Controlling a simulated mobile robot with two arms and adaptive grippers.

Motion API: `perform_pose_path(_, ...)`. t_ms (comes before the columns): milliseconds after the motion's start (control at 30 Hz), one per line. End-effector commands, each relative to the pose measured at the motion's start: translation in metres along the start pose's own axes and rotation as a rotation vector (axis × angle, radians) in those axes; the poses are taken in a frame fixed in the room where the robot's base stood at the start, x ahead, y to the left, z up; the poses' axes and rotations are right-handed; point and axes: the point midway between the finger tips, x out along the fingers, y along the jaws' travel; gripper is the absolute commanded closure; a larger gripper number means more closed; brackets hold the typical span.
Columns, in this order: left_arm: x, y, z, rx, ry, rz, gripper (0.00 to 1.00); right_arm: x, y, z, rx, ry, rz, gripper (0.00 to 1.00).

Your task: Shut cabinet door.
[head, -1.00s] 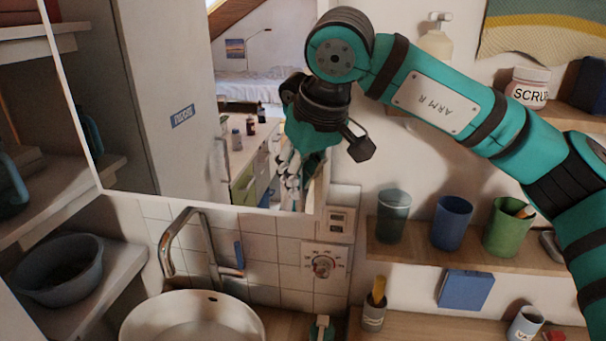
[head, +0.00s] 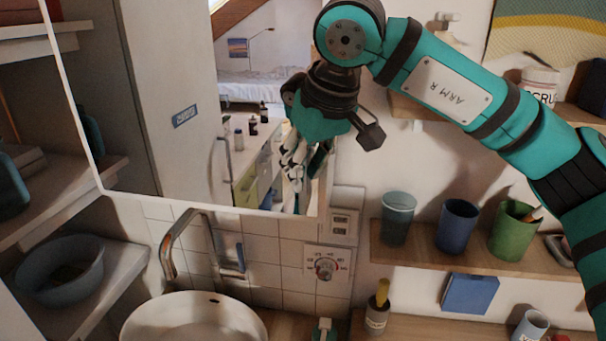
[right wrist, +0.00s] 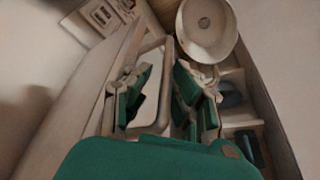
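The mirror-fronted cabinet door (head: 180,90) hangs above the sink and reflects a bed and a counter. My right gripper (head: 300,180) is at the lower right part of the mirror, at its right edge, pointing down. In the right wrist view the right gripper (right wrist: 163,95) has its two fingers apart, with a pale-framed mirror panel (right wrist: 153,88) seen between and beyond them. Nothing is clearly held. Whether the fingers touch the door, and how far the door stands ajar, I cannot tell. My left gripper is not in view.
Below the door are a faucet (head: 190,240) and a round sink (head: 195,320). Shelves with a grey basin (head: 60,275) stand at left. At right, a shelf (head: 470,258) holds cups. A dial panel (head: 326,263) sits on the tiles.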

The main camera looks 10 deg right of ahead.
Motion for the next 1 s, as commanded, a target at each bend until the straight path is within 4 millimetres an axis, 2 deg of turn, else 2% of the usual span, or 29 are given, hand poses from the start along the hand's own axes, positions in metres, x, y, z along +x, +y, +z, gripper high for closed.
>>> perform_pose_path(33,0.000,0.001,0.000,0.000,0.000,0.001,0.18,-0.013,0.000,-0.001,0.001,0.007,0.001,0.79)
perform_pose_path(300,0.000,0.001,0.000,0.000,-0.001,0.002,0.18,-0.071,0.000,0.000,0.002,0.008,0.002,0.79)
perform_pose_path(500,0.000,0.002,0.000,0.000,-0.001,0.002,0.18,-0.097,0.000,0.000,0.001,0.007,0.001,0.79)
perform_pose_path(633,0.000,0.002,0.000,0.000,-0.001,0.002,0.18,-0.103,-0.001,0.001,0.000,0.004,0.001,0.79)
perform_pose_path(1000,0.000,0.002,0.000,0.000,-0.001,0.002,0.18,-0.103,-0.001,0.001,0.000,0.004,0.001,0.79)
